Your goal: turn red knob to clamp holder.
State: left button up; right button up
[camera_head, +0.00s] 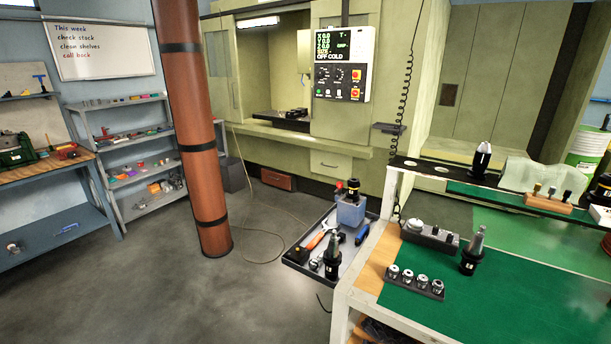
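I cannot make out for certain a red knob that clamps a holder. A small reddish part (606,243) is cut off at the right edge, too little to identify. A black tool holder with a grey tapered top (472,252) stands upright on the green mat. A similar holder (332,256) stands on the dark tray, and another with a reddish top (353,190) sits in a blue-grey bin (350,211). A black holder with a silver tip (482,158) stands in the rear shelf. Neither of my grippers is in view.
The green mat (520,310) is clear at front right. A dark block with several collets (415,282) and a grey fixture (430,236) lie at its left. The dark tray (296,262) juts out left of the cart. A brown column (190,120) stands left.

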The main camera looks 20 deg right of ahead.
aim_at(339, 185)
jog(key=i+j+u, duration=0.1)
jog(key=i+u, duration=0.8)
jog(key=i, duration=0.4)
jog(key=i+z, duration=0.45)
jog(key=z, duration=0.3)
jog(key=i+j+z, duration=0.1)
jog(key=z, duration=0.4)
jog(key=i+j+z, duration=0.1)
jog(key=j+z, duration=0.15)
jog(key=z, duration=0.2)
jog(key=i+j+z, duration=0.1)
jog(key=z, duration=0.35)
jog(key=j+z, duration=0.3)
jog(key=z, duration=0.2)
jog(key=j+z, duration=0.2)
jog(key=z, duration=0.15)
jog(key=j+z, duration=0.2)
jog(key=z, duration=0.15)
jog(key=k+j+z, duration=0.15)
jog(key=z, duration=0.2)
